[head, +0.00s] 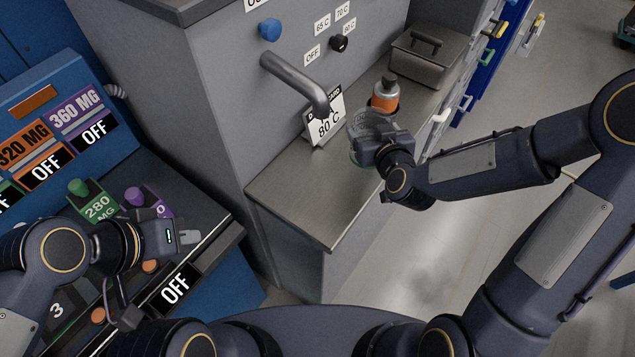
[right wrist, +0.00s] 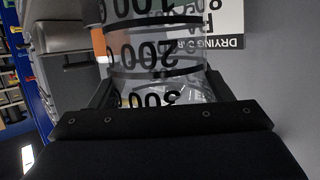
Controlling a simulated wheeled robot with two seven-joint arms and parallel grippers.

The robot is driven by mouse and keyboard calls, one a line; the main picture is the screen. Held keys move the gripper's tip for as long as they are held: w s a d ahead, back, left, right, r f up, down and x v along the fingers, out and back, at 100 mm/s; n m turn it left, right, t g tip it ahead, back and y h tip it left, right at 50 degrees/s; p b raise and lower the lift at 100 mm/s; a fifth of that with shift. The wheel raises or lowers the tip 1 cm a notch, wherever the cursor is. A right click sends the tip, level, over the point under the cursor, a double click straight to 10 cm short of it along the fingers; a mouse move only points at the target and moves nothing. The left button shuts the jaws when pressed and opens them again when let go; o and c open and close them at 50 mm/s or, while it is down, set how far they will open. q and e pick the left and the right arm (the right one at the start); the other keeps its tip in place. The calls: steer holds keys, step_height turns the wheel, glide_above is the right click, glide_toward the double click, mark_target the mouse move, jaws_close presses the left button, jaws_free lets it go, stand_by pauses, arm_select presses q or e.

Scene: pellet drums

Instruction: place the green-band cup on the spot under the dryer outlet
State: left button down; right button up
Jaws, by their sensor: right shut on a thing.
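The clear cup (head: 372,122) is in my right gripper (head: 366,146), above the grey counter. In the right wrist view the cup (right wrist: 158,52) sits between the two fingers, with black printed numbers appearing upside down. A thin green edge shows low on it in the head view; my gripper hides much of the rest. The dryer outlet (head: 298,80) is a bent metal pipe to the left of the cup. The spot below it cannot be made out. My left gripper (head: 188,238) is over the dark ledge at left; its finger gap is unclear.
A drying card (head: 326,126) reading 80 C stands behind the pipe end. An orange-banded bottle (head: 385,98) stands close behind the cup, and a lidded metal box (head: 428,60) farther back. The counter's near part (head: 305,195) is clear.

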steer(key=s+a+r+n+y+b, duration=0.1)
steer(key=a+r, duration=0.1)
steer(key=a, duration=0.1)
steer(key=s+a+r+n+g+y+b, duration=0.1)
steer(key=a+r+y+b, duration=0.1)
steer(key=a, duration=0.2)
steer(key=s+a+r+n+y+b, duration=0.1)
steer(key=a+r+b, duration=0.1)
steer(key=a, duration=0.2)
steer(key=shift+s+n+g, duration=0.25)
steer(key=shift+n+g, duration=0.05)
steer(key=shift+y, duration=0.4)
step_height(320, 180, down, 10)
steer(key=shift+r+b, duration=0.15)
steer(key=shift+b, duration=0.6)
steer(key=shift+s, duration=0.1)
